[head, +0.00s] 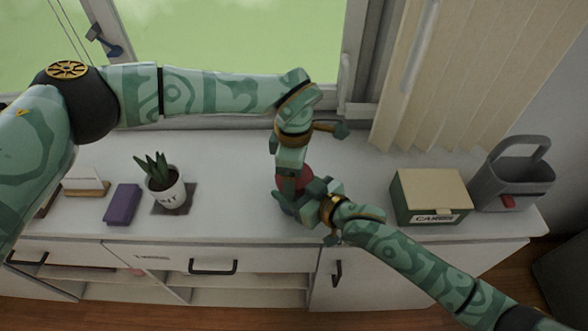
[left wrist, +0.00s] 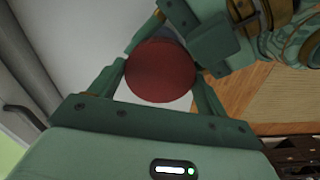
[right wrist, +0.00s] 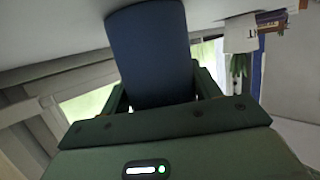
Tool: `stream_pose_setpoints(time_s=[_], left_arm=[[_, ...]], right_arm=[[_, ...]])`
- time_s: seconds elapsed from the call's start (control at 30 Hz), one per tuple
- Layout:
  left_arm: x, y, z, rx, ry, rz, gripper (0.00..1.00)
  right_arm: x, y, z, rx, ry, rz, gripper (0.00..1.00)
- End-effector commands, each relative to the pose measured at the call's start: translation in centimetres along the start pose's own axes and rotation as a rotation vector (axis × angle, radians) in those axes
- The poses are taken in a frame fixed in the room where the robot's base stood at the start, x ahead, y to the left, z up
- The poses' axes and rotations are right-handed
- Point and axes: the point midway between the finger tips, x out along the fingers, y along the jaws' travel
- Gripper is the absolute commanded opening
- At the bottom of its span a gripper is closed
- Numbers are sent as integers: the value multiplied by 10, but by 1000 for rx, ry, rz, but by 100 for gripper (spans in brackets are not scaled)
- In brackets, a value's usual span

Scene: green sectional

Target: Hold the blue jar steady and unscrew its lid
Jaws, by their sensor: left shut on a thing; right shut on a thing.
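The blue jar (head: 288,209) stands on the white cabinet top, mostly hidden by my grippers in the head view. Its dark blue body (right wrist: 148,55) fills the space between my right gripper's fingers in the right wrist view. My right gripper (head: 311,203) is shut on the jar body from the right. The round red lid (left wrist: 160,70) shows from above in the left wrist view, with a finger on either side. A bit of the lid (head: 307,180) also shows in the head view. My left gripper (head: 291,178) is shut on the lid from above. I cannot tell whether the lid still touches the jar.
A potted plant (head: 164,188) and a purple box (head: 122,204) stand left of the jar. A green and cream box (head: 430,198) and a grey handled container (head: 513,176) stand to the right. The cabinet's front edge is close to the jar.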

Motion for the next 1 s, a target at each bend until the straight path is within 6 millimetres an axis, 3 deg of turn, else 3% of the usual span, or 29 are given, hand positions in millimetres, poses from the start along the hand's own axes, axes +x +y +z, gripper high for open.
stream_pose_setpoints(time_s=[0.2, 0.23, 0.3, 0.63, 1.0], left_arm=[[0, 0, 0, 1, -1, 0, 49], [0, 0, 0, 1, -1, 0, 82], [0, 0, 0, 2, -1, 0, 98], [-3, 0, 0, 3, -1, 1, 98], [-46, 0, 1, 5, -5, 1, 95]], right_arm=[[0, 0, 0, 0, 0, 0, 0], [0, 0, 0, 0, 0, -1, 0], [0, 0, 0, 0, 0, -1, 0], [0, 0, 0, 0, 0, -1, 0], [0, 0, 0, 0, 0, 0, 0]])
